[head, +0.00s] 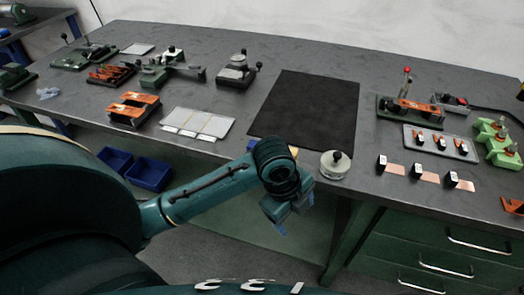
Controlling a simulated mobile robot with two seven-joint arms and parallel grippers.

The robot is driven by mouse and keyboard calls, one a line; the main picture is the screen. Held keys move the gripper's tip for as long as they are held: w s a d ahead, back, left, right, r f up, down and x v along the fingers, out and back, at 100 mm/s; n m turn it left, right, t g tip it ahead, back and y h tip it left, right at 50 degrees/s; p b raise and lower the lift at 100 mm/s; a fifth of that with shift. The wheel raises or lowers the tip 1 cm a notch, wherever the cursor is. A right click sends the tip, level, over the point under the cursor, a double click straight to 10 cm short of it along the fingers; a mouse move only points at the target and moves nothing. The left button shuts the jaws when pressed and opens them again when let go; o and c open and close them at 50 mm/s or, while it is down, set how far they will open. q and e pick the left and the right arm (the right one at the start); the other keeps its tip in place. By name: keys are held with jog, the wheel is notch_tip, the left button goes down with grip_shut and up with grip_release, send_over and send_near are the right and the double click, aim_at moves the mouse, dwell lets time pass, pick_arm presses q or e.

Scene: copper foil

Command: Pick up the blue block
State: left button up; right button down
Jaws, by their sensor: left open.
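A small pale blue item (47,92) lies at the far left of the bench, too small to identify. My left gripper (284,224) is open, pointing down in front of the bench's front edge, below the tabletop, with small blue parts at its fingertips. Nothing shows between the fingers. My right gripper is out of view.
A dark mat (306,108) lies bare mid-bench. A round white piece with a black knob (335,165) stands near the front edge. Fixtures and a tray (441,143) fill the right side. Blue bins (150,175) sit below the bench, green drawers (440,250) at right.

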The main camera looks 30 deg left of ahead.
aim_at(258, 143)
pick_arm(q)
jog(key=w+a+r+m, duration=0.2)
jog(key=a+m, duration=0.1)
jog(key=w+a+r+m+y, duration=0.1)
jog(key=w+a+r+m, duration=0.1)
jog(key=w+a+r, duration=0.1)
jog(key=w+a+r+m+g+y, duration=0.1)
jog(key=w+a+r+m, duration=0.1)
jog(key=w+a+m, duration=0.1)
jog(key=shift+w+r+m, duration=0.25)
jog(key=shift+r+m, duration=0.05)
jog(key=shift+r, duration=0.1)
jog(key=w+a+r+m+g, duration=0.1)
jog(key=w+a+r+m, duration=0.25)
jog(key=a+r, duration=0.5)
jog(key=shift+m, duration=0.25)
jog(key=f, duration=1.2)
jog(key=shift+s+d+f, duration=0.25)
jog(key=shift+d+f, duration=0.05)
jog(key=shift+d, duration=0.05)
jog(key=c, duration=1.1)
